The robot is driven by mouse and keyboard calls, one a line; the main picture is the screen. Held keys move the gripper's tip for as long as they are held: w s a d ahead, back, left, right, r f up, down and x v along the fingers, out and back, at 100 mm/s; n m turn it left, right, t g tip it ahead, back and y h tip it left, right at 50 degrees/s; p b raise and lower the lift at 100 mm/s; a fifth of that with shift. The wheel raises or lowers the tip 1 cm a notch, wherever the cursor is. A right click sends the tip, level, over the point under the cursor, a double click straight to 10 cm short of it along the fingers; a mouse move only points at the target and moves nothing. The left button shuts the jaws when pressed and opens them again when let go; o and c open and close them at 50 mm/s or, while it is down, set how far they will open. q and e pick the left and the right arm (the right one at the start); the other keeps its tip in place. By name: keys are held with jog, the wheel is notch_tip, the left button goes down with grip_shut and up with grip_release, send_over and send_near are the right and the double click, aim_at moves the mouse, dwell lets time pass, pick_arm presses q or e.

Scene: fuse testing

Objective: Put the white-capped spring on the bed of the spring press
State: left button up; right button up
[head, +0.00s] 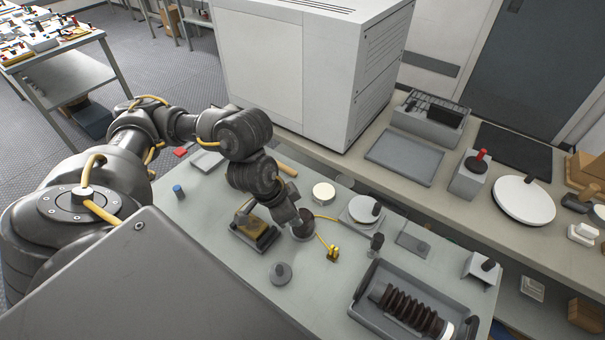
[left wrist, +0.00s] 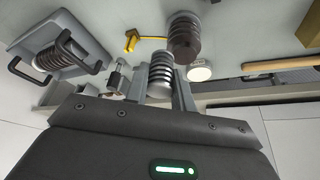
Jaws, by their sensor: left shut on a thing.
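My left gripper (head: 287,212) is low over the table. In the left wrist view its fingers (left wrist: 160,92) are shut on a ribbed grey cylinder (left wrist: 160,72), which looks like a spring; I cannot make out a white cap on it. A dark ribbed cylinder (head: 303,226) stands close by, and also shows in the left wrist view (left wrist: 184,38). A large dark coil (head: 400,306) with a white end lies in a grey tray (head: 362,322). I cannot tell for sure which thing is the spring press. My right gripper is not in view.
A dark holder with a tan block (head: 255,232) and a grey cone (head: 281,273) are on the near side. A white cabinet (head: 300,75) stands behind.

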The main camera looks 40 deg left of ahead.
pick_arm(q)
jog(key=s+a+f+n+y+p, duration=0.1)
jog(key=s+a+f+n, duration=0.1)
jog(key=s+a, duration=0.6)
jog(key=shift+s+a+n, duration=0.2)
jog(key=shift+a+n, duration=0.5)
jog(key=shift+a, duration=0.8)
jog(key=w+f, duration=0.2)
jog(key=w, duration=0.2)
jog(key=w+f, duration=0.3)
jog(key=w, duration=0.1)
jog(key=w+f, duration=0.3)
jog(key=w, duration=0.1)
jog(key=shift+w+d+f+p, duration=0.2)
jog(key=shift+w+f+p, duration=0.05)
jog(key=shift+w+p, duration=0.15)
jog(key=shift+w+f, duration=0.5)
jog(key=shift+f, duration=0.1)
notch_tip(320, 180, down, 3)
jog(key=shift+w+f, duration=0.1)
jog(key=shift+f, duration=0.05)
